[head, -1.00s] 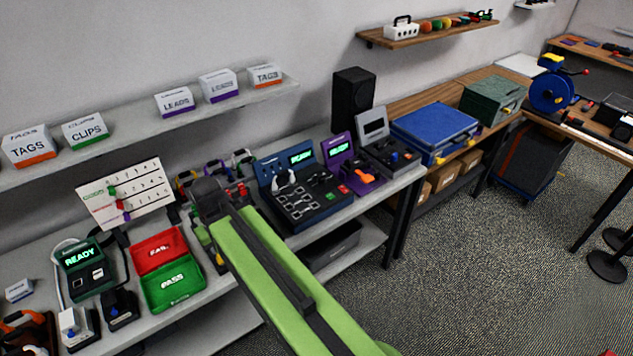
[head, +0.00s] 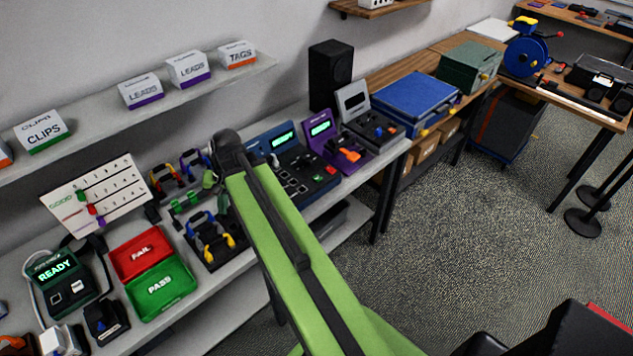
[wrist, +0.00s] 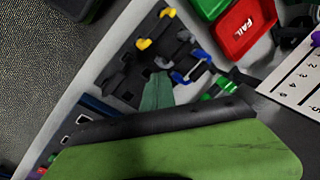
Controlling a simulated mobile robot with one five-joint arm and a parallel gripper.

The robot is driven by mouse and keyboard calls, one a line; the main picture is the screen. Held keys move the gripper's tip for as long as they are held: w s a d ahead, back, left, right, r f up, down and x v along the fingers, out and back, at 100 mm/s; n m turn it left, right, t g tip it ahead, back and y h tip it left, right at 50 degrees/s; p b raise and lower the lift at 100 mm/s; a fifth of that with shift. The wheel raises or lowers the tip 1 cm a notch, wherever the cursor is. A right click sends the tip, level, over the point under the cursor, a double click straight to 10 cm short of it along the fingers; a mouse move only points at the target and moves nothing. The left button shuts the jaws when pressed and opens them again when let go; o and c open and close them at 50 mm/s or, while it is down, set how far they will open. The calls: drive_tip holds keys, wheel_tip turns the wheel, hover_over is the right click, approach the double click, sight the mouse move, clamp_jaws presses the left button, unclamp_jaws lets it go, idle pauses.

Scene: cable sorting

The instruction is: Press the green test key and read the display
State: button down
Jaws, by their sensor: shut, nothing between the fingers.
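A blue tester (head: 300,178) with a lit green display (head: 283,139) stands on the bench beyond my arm. The display's text is too small to read. A dark green unit (head: 62,284) at the left has a lit display reading READY (head: 55,267). In the wrist view my gripper (wrist: 157,82) is shut and empty, above a black rack (wrist: 175,55) with yellow and blue clips. My arm covers part of the bench between.
Red FAIL (head: 138,252) and green PASS (head: 160,288) trays lie left of the rack. A purple tester (head: 335,152) with a lit display stands beside the blue one. A white board (head: 100,195) leans behind. A shelf (head: 170,105) with labelled boxes runs above.

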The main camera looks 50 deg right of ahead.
drive_tip(key=d+m+t+b, duration=0.3)
drive_tip(key=d+m, duration=0.7)
drive_tip(key=d, duration=1)
wheel_tip(320, 180, up, 3)
drive_tip(key=m+t+h, duration=0.1)
drive_tip(key=m+t, duration=0.3)
drive_tip(key=m, duration=0.4)
hover_over(320, 179)
drive_tip(key=shift+f, duration=0.15)
drive_tip(key=shift+f, duration=0.1)
wheel_tip(320, 179, down, 9)
drive_tip(key=b, duration=0.9)
drive_tip(key=shift+r, duration=0.2)
drive_tip(key=shift+f+b, duration=0.35)
drive_tip(key=shift+f, duration=0.1)
